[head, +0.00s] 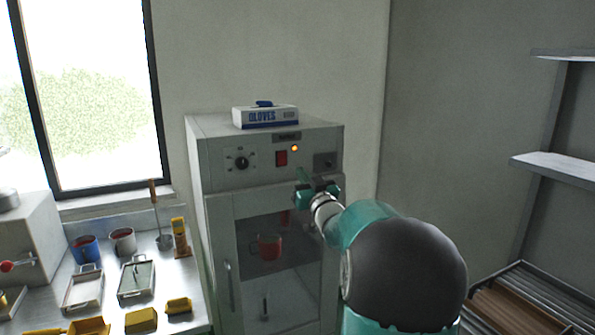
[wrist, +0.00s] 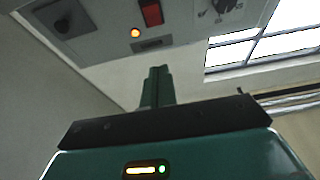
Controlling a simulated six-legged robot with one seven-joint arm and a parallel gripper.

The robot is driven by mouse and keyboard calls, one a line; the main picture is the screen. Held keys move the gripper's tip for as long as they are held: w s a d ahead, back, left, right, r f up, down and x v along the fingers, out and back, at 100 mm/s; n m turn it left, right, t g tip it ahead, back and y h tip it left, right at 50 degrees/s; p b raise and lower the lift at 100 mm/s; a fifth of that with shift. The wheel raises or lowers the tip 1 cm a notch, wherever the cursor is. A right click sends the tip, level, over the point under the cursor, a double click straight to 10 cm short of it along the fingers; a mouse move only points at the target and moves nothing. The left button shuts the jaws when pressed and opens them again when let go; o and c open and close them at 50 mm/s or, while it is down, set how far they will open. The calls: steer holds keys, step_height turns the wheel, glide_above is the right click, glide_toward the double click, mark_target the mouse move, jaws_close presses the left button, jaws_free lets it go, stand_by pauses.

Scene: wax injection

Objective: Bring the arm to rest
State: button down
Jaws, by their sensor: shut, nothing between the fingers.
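My arm reaches forward from the lower right of the head view. My gripper (head: 302,177) is in front of the upper part of a grey cabinet (head: 216,215), just below its control panel and right of the red switch. In the wrist view my gripper (wrist: 158,72) points toward the panel, its teal fingers together with nothing between them. The panel carries a dial (head: 240,160), a red switch (head: 281,158) and a lit orange lamp (head: 294,148). The lamp also shows in the wrist view (wrist: 135,33). I cannot tell whether the fingertips touch the cabinet.
A red mug (head: 268,247) stands behind the cabinet's window. A gloves box (head: 265,117) lies on top. The bench at left holds mugs, metal frames (head: 136,280), yellow blocks (head: 141,320) and a tool. Shelves (head: 560,168) are at right.

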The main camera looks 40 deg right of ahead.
steer(key=shift+s+a, duration=0.1)
steer(key=shift+s, duration=0.35)
steer(key=shift+s, duration=0.1)
steer(key=s+a+f+g, duration=0.2)
steer(key=a+g, duration=0.2)
steer(key=a, duration=0.6)
steer(key=s+a+f+g, duration=0.1)
steer(key=a+f+g, duration=0.15)
steer(key=a, duration=0.75)
steer(key=s+a+f+n+g+y, duration=0.1)
steer(key=s+a+f+g+y, duration=0.2)
steer(key=s+a, duration=0.6)
steer(key=s+a+f+n+g+y, duration=0.2)
steer(key=s+a+f+g, duration=0.4)
steer(key=s, duration=0.8)
steer(key=a+f+y, duration=0.1)
steer(key=a+f, duration=0.1)
steer(key=a, duration=0.2)
steer(key=shift+s+a+f, duration=0.2)
steer(key=shift+s+f, duration=0.05)
steer(key=shift+s, duration=0.05)
